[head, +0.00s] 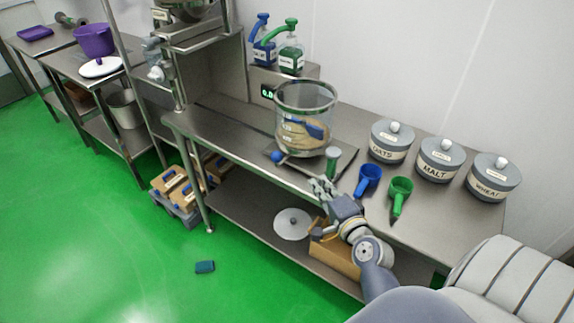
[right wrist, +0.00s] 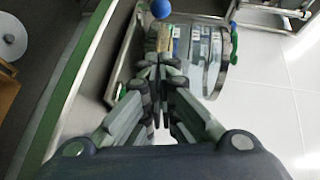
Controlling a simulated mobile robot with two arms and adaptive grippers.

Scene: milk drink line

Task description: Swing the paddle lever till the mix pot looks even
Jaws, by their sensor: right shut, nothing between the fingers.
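The mix pot (head: 300,96) is a clear cylinder with a grey rim, standing on a flat metal base on the bench. Its contents show tan with a darker bluish patch, so they look uneven. A blue ball knob (head: 277,157) sits low at the pot's front left; it also shows in the right wrist view (right wrist: 161,9). A green upright handle (head: 332,158) stands at the pot's front right. I cannot tell for sure which belongs to the paddle lever. My right gripper (head: 320,186) is shut and empty, just in front of the base. My left gripper is out of view.
Lidded tubs for oats (head: 391,143), malt (head: 440,160) and wheat (head: 493,180) stand on the right. A blue scoop (head: 368,180) and a green scoop (head: 399,190) lie near my right arm. Pump bottles (head: 290,57) stand behind the pot. The bench left of the pot is clear.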

